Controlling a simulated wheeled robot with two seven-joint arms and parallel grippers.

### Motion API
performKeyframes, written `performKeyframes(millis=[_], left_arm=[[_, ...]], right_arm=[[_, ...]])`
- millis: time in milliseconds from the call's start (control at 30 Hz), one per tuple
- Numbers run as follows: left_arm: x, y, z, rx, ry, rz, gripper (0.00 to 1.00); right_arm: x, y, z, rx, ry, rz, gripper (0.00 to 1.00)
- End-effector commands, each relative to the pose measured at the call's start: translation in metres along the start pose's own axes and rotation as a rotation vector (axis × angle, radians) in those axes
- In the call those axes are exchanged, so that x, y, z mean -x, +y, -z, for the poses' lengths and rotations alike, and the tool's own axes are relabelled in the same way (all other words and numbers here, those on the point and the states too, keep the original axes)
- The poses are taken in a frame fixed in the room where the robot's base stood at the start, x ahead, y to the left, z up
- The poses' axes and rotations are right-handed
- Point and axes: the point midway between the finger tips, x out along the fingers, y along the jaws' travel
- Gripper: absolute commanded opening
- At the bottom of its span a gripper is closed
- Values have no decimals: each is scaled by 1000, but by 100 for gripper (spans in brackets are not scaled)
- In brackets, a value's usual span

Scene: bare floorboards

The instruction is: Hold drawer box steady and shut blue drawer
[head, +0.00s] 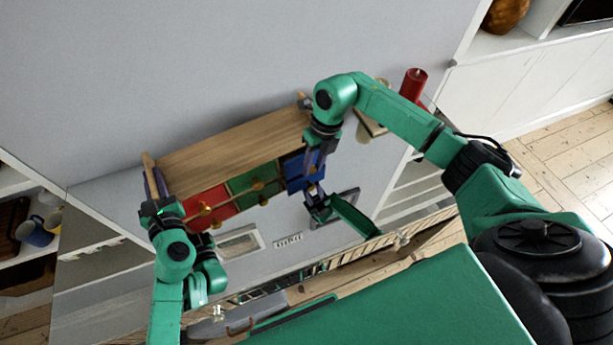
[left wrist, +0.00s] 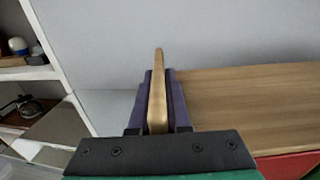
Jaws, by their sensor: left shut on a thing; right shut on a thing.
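The drawer box (head: 235,145) has a wooden top and stands on a grey surface. How far the blue drawer stands out is hard to tell. My left gripper (head: 155,183) is shut on the box's left side panel; in the left wrist view the panel (left wrist: 158,95) stands between the purple fingers. My right gripper (head: 314,160) is at the blue drawer's front, seemingly shut on its handle, which is mostly hidden.
A red candle (head: 413,84) stands behind my right arm. Shelves at the left hold a blue mug (head: 34,232) and a yellow mug (head: 54,220). A white cabinet (head: 500,95) is at the right. The grey surface behind the box is clear.

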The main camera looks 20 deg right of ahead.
Motion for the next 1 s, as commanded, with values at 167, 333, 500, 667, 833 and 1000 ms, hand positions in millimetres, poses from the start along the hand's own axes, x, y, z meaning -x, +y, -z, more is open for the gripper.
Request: performKeyframes(millis=[167,333,500,667,833,1000], left_arm=[[0,0,1,-1,3,2,0],[0,0,1,-1,3,3,0],[0,-1,1,-1,4,4,0],[0,-1,1,-1,4,4,0],[0,-1,2,-1,4,3,0],[0,0,2,0,4,2,0]], right_arm=[[1,0,-27,0,-3,3,0],[1,-1,-31,1,-4,4,0],[1,-1,-31,0,-5,4,38],[1,0,-30,1,-3,4,64],[0,0,-30,1,-1,3,64],[13,-1,-30,1,-3,4,64]])
